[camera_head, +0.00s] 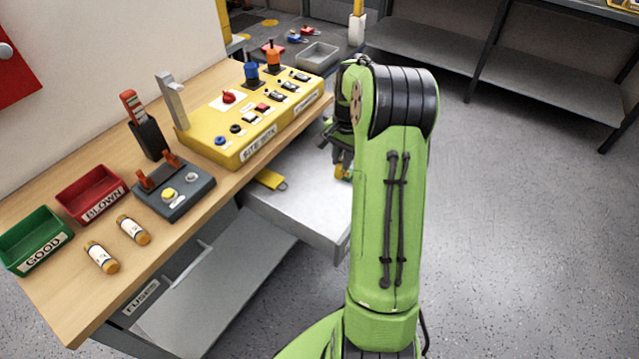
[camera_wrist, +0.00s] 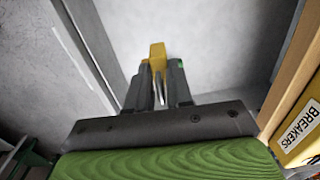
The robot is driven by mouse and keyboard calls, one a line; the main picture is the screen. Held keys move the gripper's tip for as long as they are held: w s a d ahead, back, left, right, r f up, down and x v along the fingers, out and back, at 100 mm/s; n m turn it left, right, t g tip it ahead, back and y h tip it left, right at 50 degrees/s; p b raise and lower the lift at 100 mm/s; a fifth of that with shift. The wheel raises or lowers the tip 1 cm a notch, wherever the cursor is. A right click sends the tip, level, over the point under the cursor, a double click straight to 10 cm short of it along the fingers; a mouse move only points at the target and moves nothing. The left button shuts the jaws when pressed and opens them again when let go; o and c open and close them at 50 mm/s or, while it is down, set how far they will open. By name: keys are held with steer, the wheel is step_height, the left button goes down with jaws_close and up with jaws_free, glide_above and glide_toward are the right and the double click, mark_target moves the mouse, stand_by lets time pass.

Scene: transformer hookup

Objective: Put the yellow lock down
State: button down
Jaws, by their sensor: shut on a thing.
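The yellow lock (camera_wrist: 157,52) shows in the wrist view between the tips of my gripper (camera_wrist: 158,80), which is shut on it. Part of the lock is hidden by the fingers. In the head view, my gripper (camera_head: 342,155) points down beside the bench, over the open grey drawer (camera_head: 310,215). A bit of the yellow lock (camera_head: 344,175) shows at the fingertips there, partly behind my arm. Whether the lock touches the drawer floor, I cannot tell.
A flat yellow tag (camera_head: 270,180) lies in the drawer, left of my gripper. The yellow switch box (camera_head: 215,147) stands on the wooden bench above. A lower drawer labelled FUSES (camera_head: 205,290) is also open. Much of the drawer floor around the gripper is bare.

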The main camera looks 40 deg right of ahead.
step_height(320, 180, down, 8)
steer(key=b, duration=0.2)
steer(key=shift+f+b, duration=0.25)
steer(key=shift+b, duration=0.05)
steer(key=shift+r, duration=0.1)
steer(key=c, duration=1)
jaws_free()
steer(key=shift+a, duration=0.1)
